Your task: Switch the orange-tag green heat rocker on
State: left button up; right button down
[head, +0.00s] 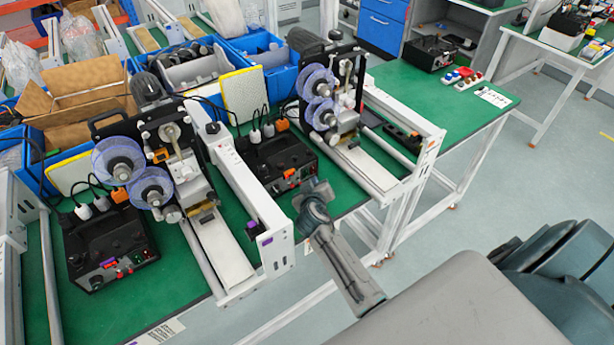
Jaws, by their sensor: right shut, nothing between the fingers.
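A black control box (276,160) sits on the green bench in the middle, beside the right coder machine. Its front panel carries small red and orange marks; the green rocker and its position are too small to make out. Another black control box (106,240) stands at the left, with red, green and purple marks on its front. My right gripper (312,190) comes up from the lower right and is shut and empty. In the picture it is just below and right of the middle box's front panel; whether it touches cannot be told. My left gripper is not in view.
Two coder machines stand on the bench, the left one (170,150) and the right one (325,100), with white rails reaching forward. The left rail's end post (277,250) stands left of my gripper. The floor (470,220) at the right is clear.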

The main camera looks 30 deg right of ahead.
jog(key=shift+w+f+b, duration=0.1)
jog(key=shift+w+b, duration=0.2)
jog(key=shift+w, duration=0.15)
jog(key=shift+w, duration=0.3)
dwell(0.9)
jog(key=shift+s, duration=0.8)
jog(key=shift+s+d+r+p, duration=0.1)
jog(key=shift+s+r+p, duration=0.1)
jog(key=shift+s, duration=0.45)
jog(key=shift+s+r+p, duration=0.1)
jog(key=shift+s+p, duration=0.15)
jog(key=shift+s, duration=0.45)
jog(key=shift+s+d+r+p, duration=0.1)
jog(key=shift+s+r+p, duration=0.1)
jog(key=shift+s, duration=0.9)
